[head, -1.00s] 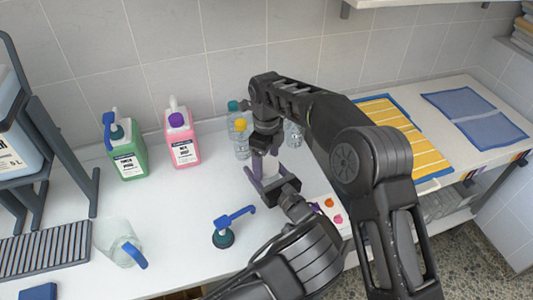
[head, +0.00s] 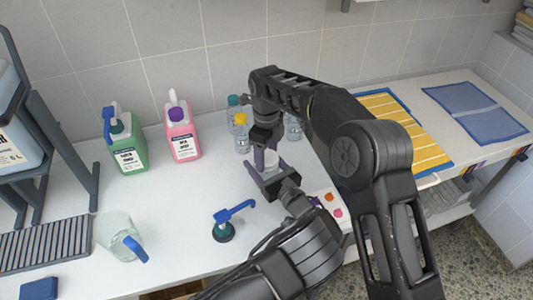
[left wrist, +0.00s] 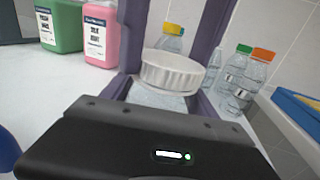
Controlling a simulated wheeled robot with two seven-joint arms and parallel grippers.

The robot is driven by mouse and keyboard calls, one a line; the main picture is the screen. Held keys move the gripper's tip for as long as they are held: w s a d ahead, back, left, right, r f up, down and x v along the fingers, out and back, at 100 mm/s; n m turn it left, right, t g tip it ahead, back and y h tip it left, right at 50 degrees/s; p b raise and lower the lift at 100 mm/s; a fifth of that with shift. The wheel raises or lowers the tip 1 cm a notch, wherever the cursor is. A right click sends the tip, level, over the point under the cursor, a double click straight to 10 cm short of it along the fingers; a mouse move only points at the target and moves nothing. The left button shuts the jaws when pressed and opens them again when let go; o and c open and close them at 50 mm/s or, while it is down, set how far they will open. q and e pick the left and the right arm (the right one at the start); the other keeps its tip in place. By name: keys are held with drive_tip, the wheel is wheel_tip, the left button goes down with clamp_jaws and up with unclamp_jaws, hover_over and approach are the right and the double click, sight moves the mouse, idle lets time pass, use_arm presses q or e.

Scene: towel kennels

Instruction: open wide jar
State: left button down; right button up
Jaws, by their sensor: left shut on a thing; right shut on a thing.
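A wide jar with a white ridged lid (left wrist: 172,72) stands on the white counter. Its clear body (left wrist: 160,99) shows under the lid in the left wrist view, and only a pale bit of the jar (head: 271,161) shows in the head view. My left gripper (head: 266,174) is shut around the jar body from the near side, with purple fingers on both sides. My right gripper (head: 265,155) comes down from above and is shut on the lid, one finger at each side. The lid sits over the body; I cannot tell whether it is loose.
Green (head: 127,145) and pink (head: 181,135) jugs stand behind left. Several clear bottles (head: 240,135) stand close behind the jar. A yellow striped towel (head: 402,130) lies at right.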

drive_tip(key=n, duration=0.2)
drive_tip(key=shift+n, duration=0.4)
drive_tip(key=shift+c, duration=0.4)
drive_tip(key=n, duration=0.4)
drive_tip(key=shift+n, duration=0.4)
drive_tip(key=n, duration=1.3)
drive_tip(key=shift+r, duration=0.1)
drive_tip(key=n, duration=1.3)
drive_tip(key=shift+n, duration=0.3)
drive_tip(key=n, duration=0.5)
drive_tip(key=shift+n, duration=0.3)
drive_tip(key=n, duration=0.2)
drive_tip(key=shift+n, duration=0.3)
drive_tip(key=n, duration=1.1)
drive_tip(key=shift+r+n, duration=0.1)
drive_tip(key=shift+n, duration=0.2)
